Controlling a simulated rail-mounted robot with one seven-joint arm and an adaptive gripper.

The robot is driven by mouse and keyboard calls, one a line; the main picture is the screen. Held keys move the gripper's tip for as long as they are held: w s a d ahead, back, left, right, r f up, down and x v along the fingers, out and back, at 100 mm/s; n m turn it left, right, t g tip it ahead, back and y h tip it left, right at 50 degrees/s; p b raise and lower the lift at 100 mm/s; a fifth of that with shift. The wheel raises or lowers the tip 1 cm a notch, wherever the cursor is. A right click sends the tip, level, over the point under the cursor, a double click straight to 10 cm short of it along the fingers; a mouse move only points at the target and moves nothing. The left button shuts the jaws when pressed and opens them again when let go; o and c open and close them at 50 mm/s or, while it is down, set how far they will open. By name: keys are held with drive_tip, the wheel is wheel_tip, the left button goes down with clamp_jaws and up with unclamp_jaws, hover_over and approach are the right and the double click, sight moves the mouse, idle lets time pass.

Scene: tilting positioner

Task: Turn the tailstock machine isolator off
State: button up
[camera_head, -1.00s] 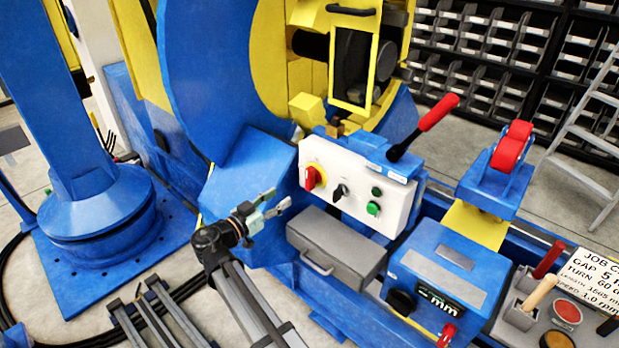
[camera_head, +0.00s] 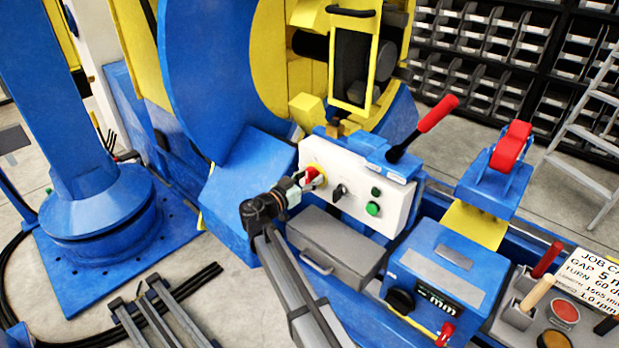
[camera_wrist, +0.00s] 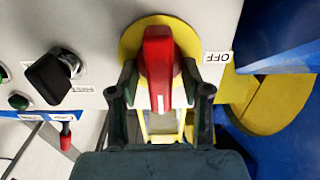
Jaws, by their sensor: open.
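The isolator is a red rotary handle (camera_wrist: 158,65) on a round yellow plate (camera_wrist: 128,44), on a white control panel (camera_head: 385,205). In the wrist view the handle points straight down the picture, and an "OFF" label (camera_wrist: 217,57) sits beside the plate. My gripper (camera_wrist: 160,95) is open, with one finger on each side of the red handle's lower part. Whether the fingers touch it I cannot tell. In the head view my gripper (camera_head: 303,183) is at the isolator (camera_head: 315,174) and partly covers it.
A black selector knob (camera_wrist: 52,75) and a green button (camera_wrist: 18,102) share the panel. A grey drawer box (camera_head: 330,244) lies below the panel. A red-handled lever (camera_head: 437,114) rises above it. A blue unit with a display (camera_head: 440,275) stands to the right.

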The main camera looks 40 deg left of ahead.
clamp_jaws()
drive_tip(key=shift+n+b, duration=0.35)
drive_tip(key=shift+n, duration=0.05)
drive_tip(key=n, duration=0.1)
drive_tip(key=n+b, duration=0.1)
drive_tip(key=shift+a+f+n, duration=0.15)
drive_tip(key=shift+n, duration=0.25)
drive_tip(key=n+b, duration=0.1)
drive_tip(key=n, duration=0.4)
drive_tip(key=shift+a, duration=0.2)
drive_tip(key=n+p, duration=0.1)
drive_tip(key=n, duration=0.4)
drive_tip(key=shift+n, duration=0.4)
drive_tip(key=shift+a+f+n+p, duration=0.15)
drive_tip(key=shift+n+p, duration=0.65)
drive_tip(key=shift+n, duration=0.9)
drive_tip(key=shift+f, duration=0.1)
